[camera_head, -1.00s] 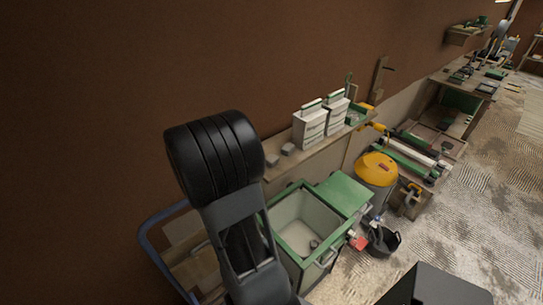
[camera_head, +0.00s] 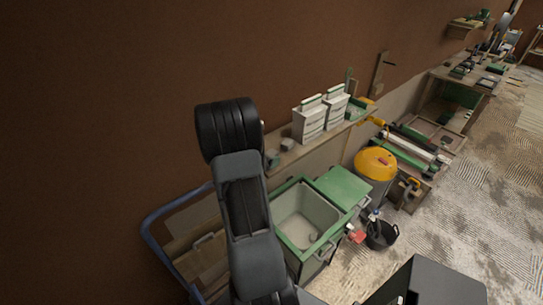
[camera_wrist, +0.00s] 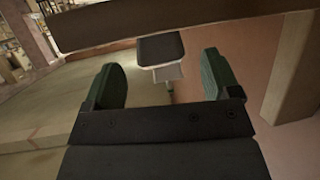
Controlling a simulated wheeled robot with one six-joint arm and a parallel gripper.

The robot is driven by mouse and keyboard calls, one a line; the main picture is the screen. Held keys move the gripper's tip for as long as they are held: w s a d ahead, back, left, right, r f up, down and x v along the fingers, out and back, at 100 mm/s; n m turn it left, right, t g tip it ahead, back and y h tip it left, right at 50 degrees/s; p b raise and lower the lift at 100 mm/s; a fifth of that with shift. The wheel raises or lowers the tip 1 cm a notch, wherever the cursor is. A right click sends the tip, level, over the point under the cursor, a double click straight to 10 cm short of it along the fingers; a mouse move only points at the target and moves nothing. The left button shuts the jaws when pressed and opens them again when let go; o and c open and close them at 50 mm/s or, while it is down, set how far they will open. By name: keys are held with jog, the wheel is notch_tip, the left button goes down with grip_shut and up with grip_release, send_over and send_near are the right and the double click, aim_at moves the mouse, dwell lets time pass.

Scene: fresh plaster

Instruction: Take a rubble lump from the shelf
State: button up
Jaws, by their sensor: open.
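Two small grey rubble lumps sit near the left end of the wooden shelf (camera_head: 318,140) in the head view. One lump (camera_head: 287,144) shows clearly; the other (camera_head: 272,157) is close to my dark arm and partly hard to make out. My gripper (camera_wrist: 162,78) is open in the wrist view, with its two green fingers apart. Beyond the fingers is a dark-topped, pale block that I cannot identify. No lump is clearly visible in the wrist view. My arm hides the gripper's exact place at the shelf in the head view.
White bags (camera_head: 309,122) stand on the shelf right of the lumps. Below are a green-rimmed bin (camera_head: 291,184), a yellow-topped vacuum (camera_head: 375,163) and a black bucket (camera_head: 381,236). A blue-framed cart (camera_head: 150,235) stands at left. In the wrist view a wooden board (camera_wrist: 200,20) crosses above the fingers.

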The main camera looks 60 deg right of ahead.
aim_at(272, 152)
jog(key=shift+p+x, duration=0.3)
jog(key=shift+x, duration=1.6)
jog(key=shift+w, duration=0.1)
jog(key=c, duration=1)
jog(key=shift+r, duration=0.1)
jog(key=shift+c, duration=0.4)
jog(key=shift+r, duration=0.1)
